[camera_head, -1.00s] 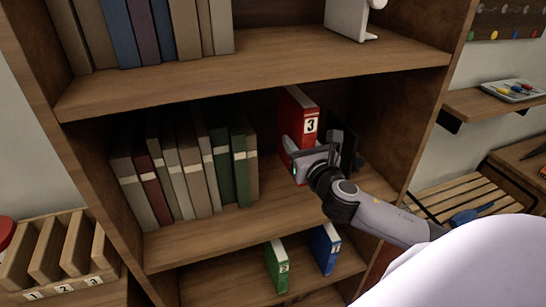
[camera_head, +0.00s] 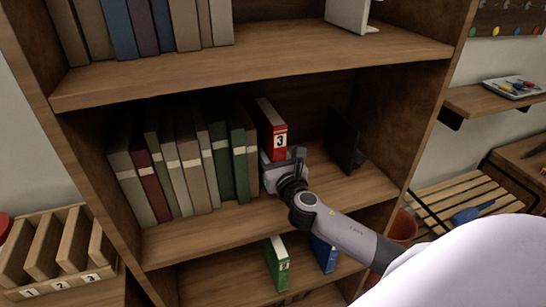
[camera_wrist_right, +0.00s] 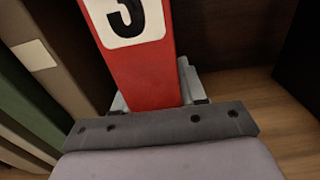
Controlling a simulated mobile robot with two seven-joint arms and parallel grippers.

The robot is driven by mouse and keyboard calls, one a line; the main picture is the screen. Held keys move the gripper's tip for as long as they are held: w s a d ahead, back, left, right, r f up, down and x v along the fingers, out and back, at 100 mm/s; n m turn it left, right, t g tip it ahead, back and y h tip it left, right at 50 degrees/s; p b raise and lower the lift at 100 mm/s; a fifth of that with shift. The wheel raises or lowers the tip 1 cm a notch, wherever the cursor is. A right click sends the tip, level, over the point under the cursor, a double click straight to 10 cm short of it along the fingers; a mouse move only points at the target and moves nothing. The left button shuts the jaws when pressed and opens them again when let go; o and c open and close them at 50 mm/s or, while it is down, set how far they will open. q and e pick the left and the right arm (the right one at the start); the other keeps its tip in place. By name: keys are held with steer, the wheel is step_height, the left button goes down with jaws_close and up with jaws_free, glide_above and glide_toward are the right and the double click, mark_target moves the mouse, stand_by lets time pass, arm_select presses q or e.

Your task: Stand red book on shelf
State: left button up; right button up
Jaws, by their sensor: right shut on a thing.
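The red book (camera_head: 271,122) with a white label marked 3 stands upright on the middle shelf (camera_head: 215,222), just right of the row of books. My right gripper (camera_head: 283,165) is shut on its lower spine. In the right wrist view the red book (camera_wrist_right: 150,70) rises between the fingers (camera_wrist_right: 155,95); its lower end is hidden by the gripper. I cannot tell whether its bottom touches the shelf board. My left gripper is not in view.
Several grey, maroon and green books (camera_head: 185,165) stand left of the red book. A dark bookend (camera_head: 343,138) stands to the right, with free shelf between. Green (camera_head: 277,262) and blue (camera_head: 323,253) books stand on the lower shelf. The upper shelf (camera_head: 270,65) overhangs.

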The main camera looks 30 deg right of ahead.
steer(key=o, duration=0.9)
steer(key=shift+s, duration=0.15)
steer(key=v, duration=1.1)
steer(key=shift+s, duration=0.4)
steer(key=shift+a, duration=0.1)
